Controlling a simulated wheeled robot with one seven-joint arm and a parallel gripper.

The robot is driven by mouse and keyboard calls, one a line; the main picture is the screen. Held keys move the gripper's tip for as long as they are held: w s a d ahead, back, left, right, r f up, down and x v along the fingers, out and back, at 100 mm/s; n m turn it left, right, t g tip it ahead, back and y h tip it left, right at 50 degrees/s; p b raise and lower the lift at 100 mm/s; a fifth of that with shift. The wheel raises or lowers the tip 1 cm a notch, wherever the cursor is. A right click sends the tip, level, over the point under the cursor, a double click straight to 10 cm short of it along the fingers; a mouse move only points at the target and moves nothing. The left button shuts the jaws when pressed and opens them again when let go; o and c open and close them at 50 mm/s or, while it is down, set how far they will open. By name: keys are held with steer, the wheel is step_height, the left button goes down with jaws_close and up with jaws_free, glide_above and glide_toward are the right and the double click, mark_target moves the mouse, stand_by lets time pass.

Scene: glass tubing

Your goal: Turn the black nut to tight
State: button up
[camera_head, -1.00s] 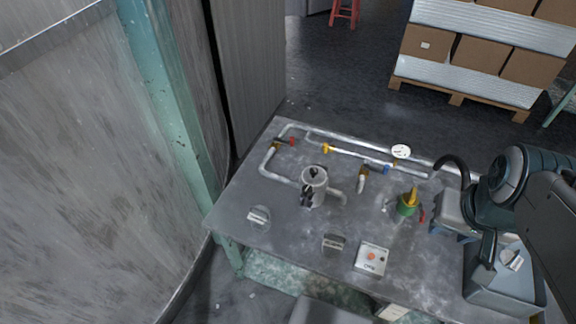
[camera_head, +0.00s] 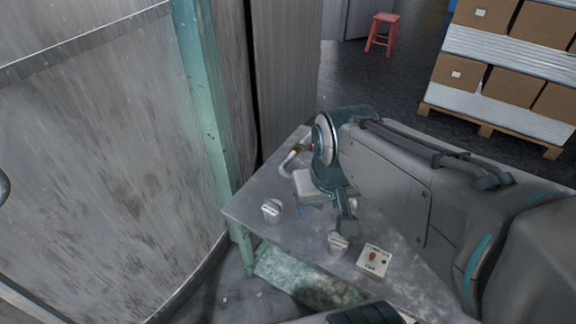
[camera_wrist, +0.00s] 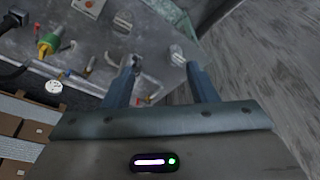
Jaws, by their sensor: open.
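My gripper (camera_wrist: 162,66) is open, its two blue fingers apart, above the grey bench. In the head view my gripper (camera_head: 311,205) is over the left part of the bench, mostly covered by my own arm. A small dark part (camera_wrist: 137,61) on the pipework shows beside the left fingertip in the wrist view; I cannot tell whether it is the black nut. The silver canister with black fittings is hidden behind my arm in the head view. I see no contact with the fingers.
A silver block (camera_head: 272,211) stands at the bench's left edge, another (camera_head: 338,243) near the front. A green and yellow valve (camera_wrist: 48,42) and a gauge (camera_wrist: 54,87) show in the wrist view.

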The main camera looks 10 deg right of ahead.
steer(key=w+d+f+m+g+b, duration=0.1)
steer(key=w+d+f+m+b, duration=0.25)
steer(key=w+f, duration=0.4)
steer(key=w+d+f+m+g+b, duration=0.15)
steer(key=w+d+f+b, duration=0.25)
steer(key=w, duration=0.7)
steer(key=w+d+f+m+g+b, duration=0.1)
steer(key=w+d+f+m+b, duration=0.3)
steer(key=w, duration=0.6)
steer(key=shift+n, duration=0.3)
steer(key=f, duration=0.9)
steer(key=f+b, duration=0.1)
steer(key=f, duration=0.4)
steer(key=shift+s+a+f, duration=0.1)
steer(key=shift+s+f, duration=0.05)
steer(key=shift+s, duration=0.1)
